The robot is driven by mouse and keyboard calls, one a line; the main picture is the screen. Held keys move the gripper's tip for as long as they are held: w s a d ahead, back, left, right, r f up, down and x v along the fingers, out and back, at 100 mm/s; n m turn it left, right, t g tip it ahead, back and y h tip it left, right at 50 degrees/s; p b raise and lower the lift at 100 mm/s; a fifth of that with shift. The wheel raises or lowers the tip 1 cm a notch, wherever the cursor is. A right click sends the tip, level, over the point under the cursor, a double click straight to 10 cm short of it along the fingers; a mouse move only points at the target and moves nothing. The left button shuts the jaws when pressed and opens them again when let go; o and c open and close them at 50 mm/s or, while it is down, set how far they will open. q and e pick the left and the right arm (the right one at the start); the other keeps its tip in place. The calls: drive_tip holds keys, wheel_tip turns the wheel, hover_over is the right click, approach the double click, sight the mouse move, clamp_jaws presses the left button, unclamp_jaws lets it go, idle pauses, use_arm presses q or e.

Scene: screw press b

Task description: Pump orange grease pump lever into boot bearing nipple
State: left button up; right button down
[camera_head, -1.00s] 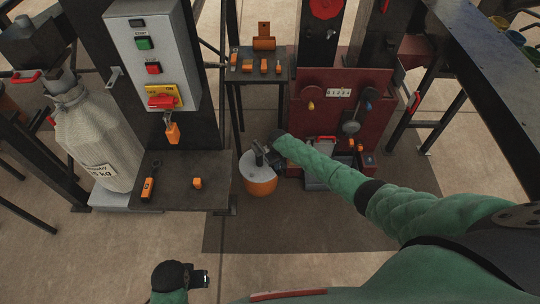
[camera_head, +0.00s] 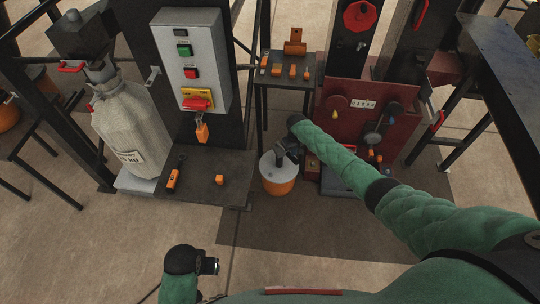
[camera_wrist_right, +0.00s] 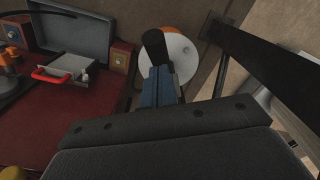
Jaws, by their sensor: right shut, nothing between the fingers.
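The orange grease pump (camera_head: 278,184) is an orange bucket with a pale round lid, standing on the floor left of the red press. Its lid (camera_wrist_right: 182,58) also shows in the right wrist view. A black rounded grip (camera_wrist_right: 154,44), which looks like the pump lever's end, stands just beyond the right fingers. My right gripper (camera_head: 283,156) is shut and empty above the lid; its fingers (camera_wrist_right: 157,88) point at the grip. Whether they touch it I cannot tell. My left gripper (camera_head: 213,266) hangs low, apart from everything; its jaws are unclear. I cannot pick out the boot bearing nipple.
The red press (camera_head: 372,125) stands right of the pump. A small side table (camera_head: 284,80) with orange parts is behind it. A dark bench (camera_head: 205,190) with orange items is to the left, under a grey control box (camera_head: 190,60). Front floor is clear.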

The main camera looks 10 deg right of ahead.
idle(0.5)
wheel_tip(320, 180, up, 7)
drive_tip(key=p, duration=0.6)
idle(0.7)
